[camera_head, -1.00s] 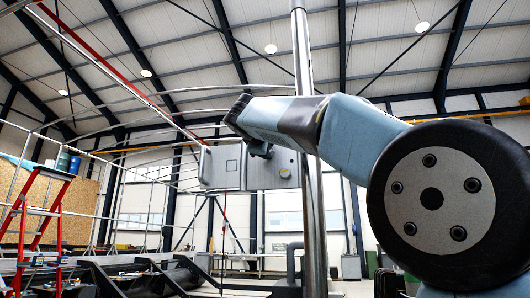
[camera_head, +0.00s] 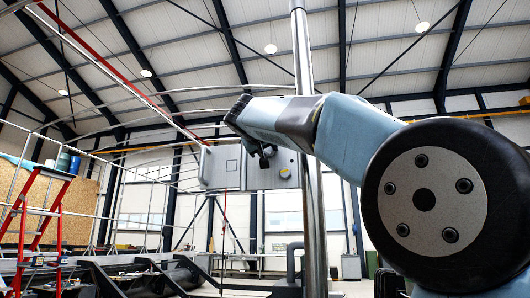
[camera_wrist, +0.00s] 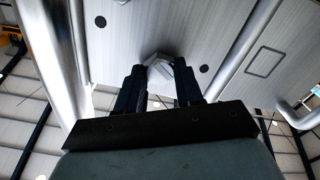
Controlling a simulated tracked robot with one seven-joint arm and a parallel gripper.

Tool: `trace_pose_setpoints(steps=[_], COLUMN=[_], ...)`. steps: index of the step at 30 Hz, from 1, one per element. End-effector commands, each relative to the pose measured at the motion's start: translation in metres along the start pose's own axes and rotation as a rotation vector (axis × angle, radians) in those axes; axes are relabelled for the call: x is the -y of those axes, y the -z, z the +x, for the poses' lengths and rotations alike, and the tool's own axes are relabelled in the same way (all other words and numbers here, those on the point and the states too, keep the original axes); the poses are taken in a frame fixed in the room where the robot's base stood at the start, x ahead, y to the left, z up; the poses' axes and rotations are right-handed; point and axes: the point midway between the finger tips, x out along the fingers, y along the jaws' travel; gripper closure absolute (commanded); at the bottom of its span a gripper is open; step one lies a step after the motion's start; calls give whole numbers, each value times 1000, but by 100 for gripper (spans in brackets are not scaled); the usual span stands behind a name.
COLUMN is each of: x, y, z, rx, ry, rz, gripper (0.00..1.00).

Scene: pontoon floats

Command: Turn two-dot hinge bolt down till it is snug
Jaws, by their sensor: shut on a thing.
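My gripper (camera_wrist: 160,88) is in the wrist view with its two dark fingers either side of a pale grey, angular bolt head (camera_wrist: 160,63), and it is shut on it. The fingers hide the bolt's sides and lower part. The bolt stands at a light grey panel (camera_wrist: 160,25). I cannot make out two dots on the bolt itself. In the head view my gripper (camera_head: 264,157) is small and dark, in front of the grey box (camera_head: 222,166); the bolt cannot be told apart there.
A tall shiny post (camera_head: 304,120) stands just right of the box, close to my arm. In the wrist view, tubes (camera_wrist: 245,45) run along the panel's right and left. A red stepladder (camera_head: 40,225) stands far left. Dark floats (camera_head: 150,275) lie low at the back.

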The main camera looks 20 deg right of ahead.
Motion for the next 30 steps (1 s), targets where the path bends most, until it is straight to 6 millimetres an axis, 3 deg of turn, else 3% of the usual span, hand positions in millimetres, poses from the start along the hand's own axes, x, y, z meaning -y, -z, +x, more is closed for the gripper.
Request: trace_pose_setpoints(steps=[16,30], x=[0,0], y=[0,0], z=[0,0], rx=[-1,-1], ry=[0,1], rz=[121,602], gripper=[91,91])
